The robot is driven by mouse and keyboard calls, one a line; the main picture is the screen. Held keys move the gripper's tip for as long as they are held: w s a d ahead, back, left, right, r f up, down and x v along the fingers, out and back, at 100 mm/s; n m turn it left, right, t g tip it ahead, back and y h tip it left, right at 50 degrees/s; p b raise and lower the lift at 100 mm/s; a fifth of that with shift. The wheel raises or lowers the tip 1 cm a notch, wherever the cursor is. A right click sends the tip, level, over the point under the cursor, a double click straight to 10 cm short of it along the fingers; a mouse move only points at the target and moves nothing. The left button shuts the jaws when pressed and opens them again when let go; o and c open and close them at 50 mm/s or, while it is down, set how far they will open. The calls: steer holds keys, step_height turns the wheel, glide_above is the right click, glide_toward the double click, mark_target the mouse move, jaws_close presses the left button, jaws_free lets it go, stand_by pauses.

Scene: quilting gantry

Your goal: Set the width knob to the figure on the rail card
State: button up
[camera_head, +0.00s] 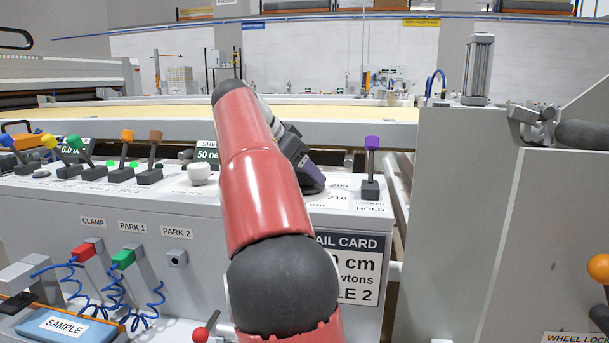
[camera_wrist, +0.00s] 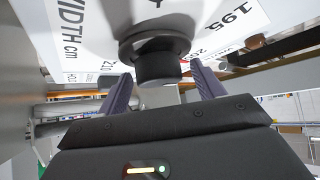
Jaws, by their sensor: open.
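My gripper (camera_wrist: 160,78) is open in the wrist view, with one purple finger on each side of a dark round knob (camera_wrist: 158,66) on a grey collar. Whether either finger touches the knob is unclear. The knob's pointer cannot be made out. In the head view my red arm hides the knob, and only a dial edge (camera_head: 338,196) with "210" shows. The rail card (camera_head: 368,262) is partly covered by my arm; "0 cm", "wtons" and "LE 2" show, the leading figures hidden.
A purple-topped lever (camera_head: 371,165) stands just right of the dial, by a HOLD label. Several coloured levers (camera_head: 122,155) and a white knob (camera_head: 199,173) stand to the left. A large grey housing (camera_head: 460,220) closes off the right. Blue coiled cables (camera_head: 110,308) hang below.

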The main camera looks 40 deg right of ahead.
steer(key=shift+d+f, duration=0.2)
steer(key=c, duration=1)
steer(key=shift+n, duration=0.3)
